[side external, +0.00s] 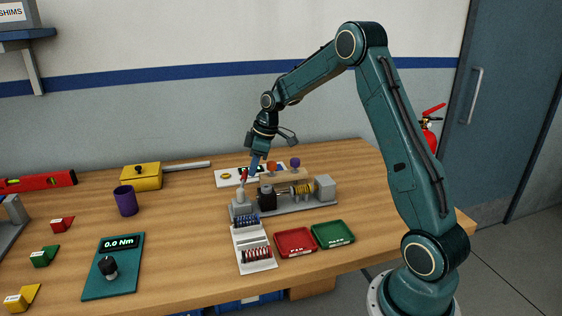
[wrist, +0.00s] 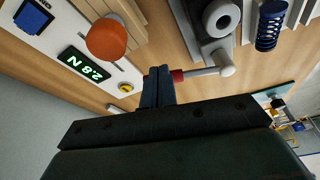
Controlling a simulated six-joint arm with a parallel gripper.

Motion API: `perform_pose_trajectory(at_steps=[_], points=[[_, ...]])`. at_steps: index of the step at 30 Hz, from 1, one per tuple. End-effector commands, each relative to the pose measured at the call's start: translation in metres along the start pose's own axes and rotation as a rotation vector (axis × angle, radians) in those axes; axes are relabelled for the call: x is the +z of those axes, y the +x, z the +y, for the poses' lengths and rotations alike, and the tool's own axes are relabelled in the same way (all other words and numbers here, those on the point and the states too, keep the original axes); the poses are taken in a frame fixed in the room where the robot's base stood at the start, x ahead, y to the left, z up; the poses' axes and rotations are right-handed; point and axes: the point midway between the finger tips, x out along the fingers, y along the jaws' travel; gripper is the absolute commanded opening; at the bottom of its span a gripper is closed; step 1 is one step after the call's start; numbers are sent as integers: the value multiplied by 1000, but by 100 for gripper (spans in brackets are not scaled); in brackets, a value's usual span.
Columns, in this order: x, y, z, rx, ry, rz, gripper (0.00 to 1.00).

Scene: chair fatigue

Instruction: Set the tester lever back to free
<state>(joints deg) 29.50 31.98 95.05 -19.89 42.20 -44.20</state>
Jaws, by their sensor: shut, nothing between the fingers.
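The tester (side external: 285,203) is a grey base with a dark block, a brass-coloured part and a grey end block. Its lever (side external: 243,177) has a red grip and stands at the left end, above a grey post. In the wrist view the lever (wrist: 203,72) is a pale rod with a rounded end and a red band beside my fingers. My gripper (side external: 254,170) is shut and empty, with blue fingers right beside the red part. In the wrist view the fingertips (wrist: 158,72) overlap the red band's edge; I cannot tell whether they touch it.
A white panel (wrist: 45,60) with a 2.8 N display and an orange knob (wrist: 105,40) is close to my fingers. A spring rack (side external: 237,238), a red tray (side external: 295,242) and a green tray (side external: 333,235) stand in front.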

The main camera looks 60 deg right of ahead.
Motion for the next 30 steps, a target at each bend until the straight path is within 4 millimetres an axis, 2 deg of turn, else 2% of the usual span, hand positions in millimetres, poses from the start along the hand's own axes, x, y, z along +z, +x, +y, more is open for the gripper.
perform_pose_trajectory(at_steps=[10,21,30], points=[[-26,9,6,-83,-271,1,0],[-53,17,3,-175,-573,0,0],[-64,20,-2,-216,-701,0,0]])
